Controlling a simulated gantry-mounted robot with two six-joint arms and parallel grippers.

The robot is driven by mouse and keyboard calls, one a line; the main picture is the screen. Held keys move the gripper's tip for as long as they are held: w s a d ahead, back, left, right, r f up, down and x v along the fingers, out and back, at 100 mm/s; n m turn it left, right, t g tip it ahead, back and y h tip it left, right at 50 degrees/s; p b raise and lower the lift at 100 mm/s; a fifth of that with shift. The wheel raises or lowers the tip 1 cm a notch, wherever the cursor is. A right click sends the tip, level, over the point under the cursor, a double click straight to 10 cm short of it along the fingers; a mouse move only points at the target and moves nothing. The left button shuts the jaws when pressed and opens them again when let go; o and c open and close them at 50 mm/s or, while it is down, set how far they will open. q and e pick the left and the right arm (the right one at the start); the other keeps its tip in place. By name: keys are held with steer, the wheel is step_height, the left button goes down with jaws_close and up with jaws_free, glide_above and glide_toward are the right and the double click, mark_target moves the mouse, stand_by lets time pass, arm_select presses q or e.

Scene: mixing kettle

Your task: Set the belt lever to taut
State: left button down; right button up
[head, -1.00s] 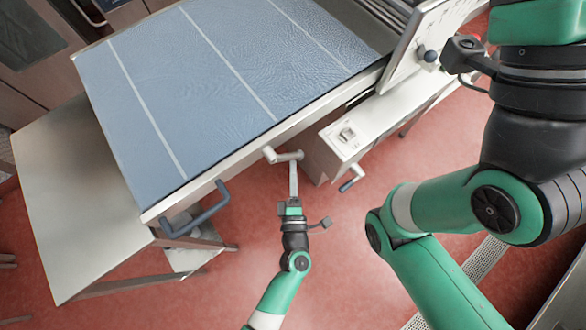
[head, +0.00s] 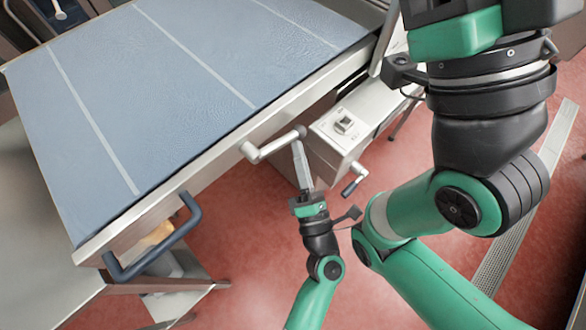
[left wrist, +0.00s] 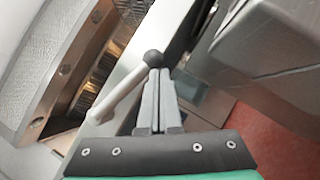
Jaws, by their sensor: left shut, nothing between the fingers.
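The belt lever (head: 275,146) is a pale metal crank on the side of the blue belt table, with a dark ball knob at its right end. It slants up to the right, close to the line of the table's edge. In the left wrist view the lever (left wrist: 122,86) runs up to the black ball just beyond my fingertips. My left gripper (head: 298,146) is shut and empty, its tips close below the ball. I cannot tell whether they touch it. My right gripper is out of view. No taut marking is legible.
A metal box with a switch (head: 343,124) and a small crank (head: 354,180) stands right of the lever. A dark blue handle (head: 155,243) juts from the table's near left edge. The red floor (head: 250,270) is open below.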

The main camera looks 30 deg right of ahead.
arm_select(q)
steer(key=shift+d+r+n+t+y+b, duration=0.3)
steer(key=shift+r+n+t+b, duration=0.15)
steer(key=shift+n+b, duration=0.5)
steer(key=shift+r, duration=0.15)
